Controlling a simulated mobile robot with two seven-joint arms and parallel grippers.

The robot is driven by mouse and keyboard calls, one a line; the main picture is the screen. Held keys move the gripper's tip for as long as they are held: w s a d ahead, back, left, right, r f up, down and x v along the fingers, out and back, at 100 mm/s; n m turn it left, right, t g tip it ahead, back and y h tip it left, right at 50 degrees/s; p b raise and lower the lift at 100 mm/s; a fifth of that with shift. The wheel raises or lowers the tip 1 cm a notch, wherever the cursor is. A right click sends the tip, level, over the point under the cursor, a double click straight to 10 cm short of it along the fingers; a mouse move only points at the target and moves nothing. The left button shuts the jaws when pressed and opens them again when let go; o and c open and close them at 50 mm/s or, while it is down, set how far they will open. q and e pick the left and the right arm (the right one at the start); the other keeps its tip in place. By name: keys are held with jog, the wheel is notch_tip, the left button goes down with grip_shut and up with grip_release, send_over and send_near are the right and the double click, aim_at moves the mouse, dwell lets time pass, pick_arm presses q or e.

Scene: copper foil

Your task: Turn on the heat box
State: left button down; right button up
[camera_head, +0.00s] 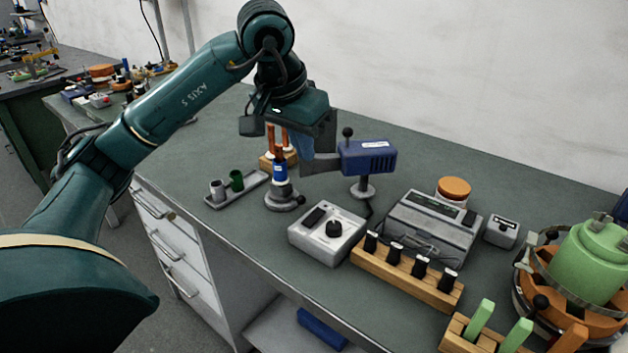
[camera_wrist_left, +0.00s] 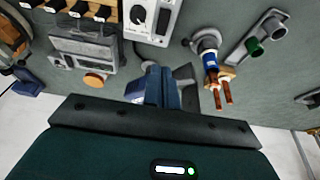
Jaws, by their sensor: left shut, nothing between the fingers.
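A pale box with a round black knob and a dark rocker switch, which looks like the heat box (camera_head: 348,217), stands near the bench's front edge. It also shows at the top of the left wrist view (camera_wrist_left: 166,17). I cannot read the switch's position. A blue heater with a grey nozzle (camera_head: 370,158) stands behind it on a short post. My left gripper (camera_head: 303,150) is shut and empty, above the bench by the nozzle, behind and left of the box and apart from it. Its blue fingers (camera_wrist_left: 166,88) partly cover the heater in the left wrist view. My right gripper is not in view.
A blue-banded holder (camera_head: 280,172) with copper rods stands left of the nozzle, beside a grey tray (camera_head: 262,178) with two small cups. A wooden rack (camera_head: 400,278) with black-handled tools and a grey instrument (camera_head: 432,227) stand right of the box. The back of the bench is clear.

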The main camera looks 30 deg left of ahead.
aim_at(320, 209)
pick_arm(q)
jog(key=x, duration=0.9)
jog(key=s+x, duration=0.1)
jog(key=x, duration=0.3)
jog(key=shift+w+f, duration=0.2)
jog(key=shift+f, duration=0.25)
jog(key=shift+f+b, duration=0.5)
jog(key=shift+b, duration=0.25)
jog(key=shift+w+d+r, duration=0.1)
jog(key=shift+w+r, duration=0.05)
jog(key=shift+w, duration=0.1)
jog(key=shift+s, duration=0.25)
jog(key=shift+s+r, duration=0.25)
jog(key=shift+s, duration=0.35)
